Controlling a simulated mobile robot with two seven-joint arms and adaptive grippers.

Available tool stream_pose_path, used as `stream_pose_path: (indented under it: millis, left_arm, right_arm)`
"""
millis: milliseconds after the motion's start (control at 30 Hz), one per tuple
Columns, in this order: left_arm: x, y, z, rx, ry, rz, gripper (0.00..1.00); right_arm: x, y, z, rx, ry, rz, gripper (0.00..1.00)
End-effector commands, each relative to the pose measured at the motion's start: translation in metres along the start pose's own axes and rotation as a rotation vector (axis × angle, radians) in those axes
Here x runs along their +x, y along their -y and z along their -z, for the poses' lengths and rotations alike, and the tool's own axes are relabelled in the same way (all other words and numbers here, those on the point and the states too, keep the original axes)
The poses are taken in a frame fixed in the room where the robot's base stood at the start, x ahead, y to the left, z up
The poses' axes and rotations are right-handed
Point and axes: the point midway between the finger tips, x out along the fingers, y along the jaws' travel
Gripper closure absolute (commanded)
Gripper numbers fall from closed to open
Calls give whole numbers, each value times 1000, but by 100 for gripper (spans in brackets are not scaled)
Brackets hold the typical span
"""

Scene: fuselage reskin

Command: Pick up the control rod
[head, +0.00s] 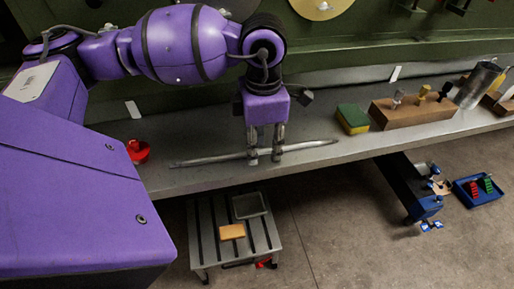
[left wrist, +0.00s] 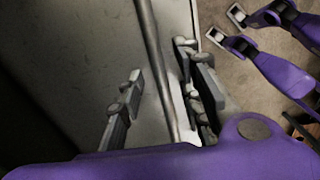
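The control rod (head: 212,158) is a long, thin grey rod lying along the grey bench near its front edge. My left gripper (head: 265,156) points down over the middle of the rod, with a finger on each side of it. In the left wrist view, the rod (left wrist: 152,50) runs between the two spread fingers of the left gripper (left wrist: 160,78), with a gap on the left side and little visible gap on the right. I cannot tell whether a finger touches it.
On the bench (head: 200,179), a red item (head: 138,150) stands left, and a green-yellow sponge (head: 352,119) and a wooden block (head: 412,113) with small items stand right. A small slotted table (head: 205,240) is below. A blue tray (head: 479,190) lies on the floor.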

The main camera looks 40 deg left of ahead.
Motion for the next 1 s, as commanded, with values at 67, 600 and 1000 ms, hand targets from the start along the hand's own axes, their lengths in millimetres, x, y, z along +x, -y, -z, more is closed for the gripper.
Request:
stream_pose_path:
  millis: [67,600,1000]
  left_arm:
    - [0,0,0,0,0,0,67]
    - [-1,0,0,0,1,0,100]
    - [-20,-1,-1,-1,3,-3,100]
  right_arm:
    - [0,0,-1,0,3,0,100]
    - [-1,0,-9,1,18,-1,100]
    - [-2,0,-8,1,16,-1,100]
